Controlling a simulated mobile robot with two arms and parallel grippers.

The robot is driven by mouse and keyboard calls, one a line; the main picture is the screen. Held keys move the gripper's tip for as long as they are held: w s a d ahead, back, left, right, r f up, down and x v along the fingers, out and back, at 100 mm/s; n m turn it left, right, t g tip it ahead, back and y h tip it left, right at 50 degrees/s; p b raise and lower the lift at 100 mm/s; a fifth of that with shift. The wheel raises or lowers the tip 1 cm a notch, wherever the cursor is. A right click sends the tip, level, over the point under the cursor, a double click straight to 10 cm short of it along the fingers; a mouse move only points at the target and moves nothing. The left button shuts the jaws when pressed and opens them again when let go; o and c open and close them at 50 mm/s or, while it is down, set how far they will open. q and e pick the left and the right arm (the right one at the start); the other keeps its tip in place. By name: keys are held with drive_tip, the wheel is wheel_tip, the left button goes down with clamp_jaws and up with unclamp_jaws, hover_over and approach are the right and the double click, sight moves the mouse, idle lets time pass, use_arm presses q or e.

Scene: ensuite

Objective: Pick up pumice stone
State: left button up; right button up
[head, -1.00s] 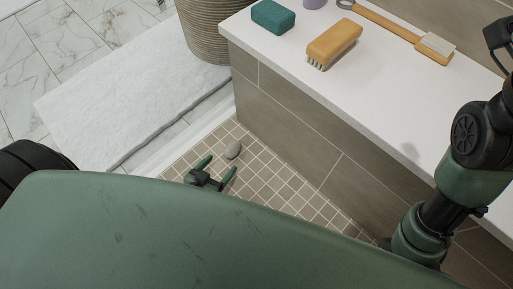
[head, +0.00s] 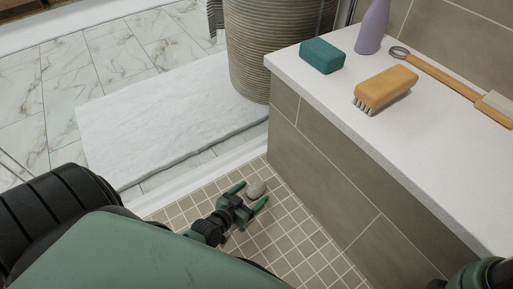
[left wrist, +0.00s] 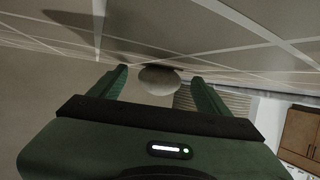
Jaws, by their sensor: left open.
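The pumice stone (head: 256,188) is a small grey rounded stone lying on the tiled shower floor. My left gripper (head: 249,195) is low at the floor and open, its two green fingers pointing at the stone. In the left wrist view the stone (left wrist: 160,80) shows between and just beyond the open fingers (left wrist: 160,88); contact with either finger cannot be told. My right gripper is out of view; only part of my right arm shows at the lower right.
A white-topped tiled bench (head: 340,90) stands right of the stone, holding a teal block (head: 322,55), a wooden brush (head: 385,89), a purple bottle (head: 372,27) and a long-handled brush (head: 440,75). A white mat (head: 165,92) and ribbed basket (head: 275,50) lie beyond the low sill.

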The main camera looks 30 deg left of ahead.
use_arm(q)
drive_tip(key=c, duration=1.5)
drive_tip(key=shift+o, duration=0.2)
drive_tip(key=shift+r, duration=0.1)
